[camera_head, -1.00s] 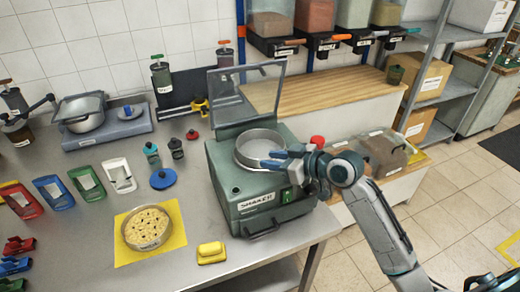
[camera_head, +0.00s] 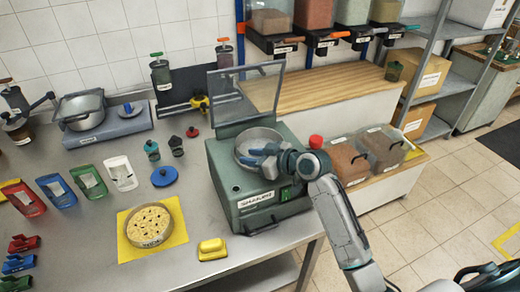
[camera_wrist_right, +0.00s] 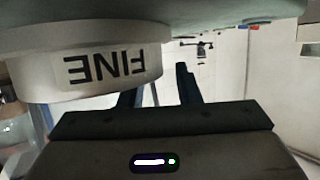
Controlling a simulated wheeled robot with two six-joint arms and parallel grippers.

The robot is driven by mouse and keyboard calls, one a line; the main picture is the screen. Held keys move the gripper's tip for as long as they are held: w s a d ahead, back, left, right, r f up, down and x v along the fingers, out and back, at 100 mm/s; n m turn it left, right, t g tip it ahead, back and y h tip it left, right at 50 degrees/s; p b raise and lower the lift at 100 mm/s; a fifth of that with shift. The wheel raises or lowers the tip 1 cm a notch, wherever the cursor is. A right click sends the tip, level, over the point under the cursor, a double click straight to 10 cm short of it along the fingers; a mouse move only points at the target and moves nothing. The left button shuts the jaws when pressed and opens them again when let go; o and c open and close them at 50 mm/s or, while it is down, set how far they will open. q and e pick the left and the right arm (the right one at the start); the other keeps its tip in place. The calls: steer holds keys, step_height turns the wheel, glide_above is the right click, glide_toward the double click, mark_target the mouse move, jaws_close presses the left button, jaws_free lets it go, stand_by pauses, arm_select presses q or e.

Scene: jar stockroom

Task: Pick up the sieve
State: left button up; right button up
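A round metal sieve (camera_head: 262,135) sits in the green shaker (camera_head: 225,186), under its raised, tilted clear lid (camera_head: 245,98). In the right wrist view a round wall with an upside-down FINE label (camera_wrist_right: 115,68) fills the upper left. My right gripper (camera_head: 252,157) reaches in from the right at the sieve's near side. In the right wrist view its two fingers (camera_wrist_right: 158,95) stand apart with a gap between them; the left one is partly hidden behind the labelled wall. I cannot tell whether they touch it. My left gripper is not in view.
A second round pan (camera_head: 150,226) with dark-specked pale contents lies on a yellow mat (camera_head: 178,232). A yellow block (camera_head: 211,249) lies near the table's front edge. Clear bins (camera_head: 382,146) stand right of my arm. Bare table (camera_head: 105,212) shows left of the mat.

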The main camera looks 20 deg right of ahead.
jaws_close()
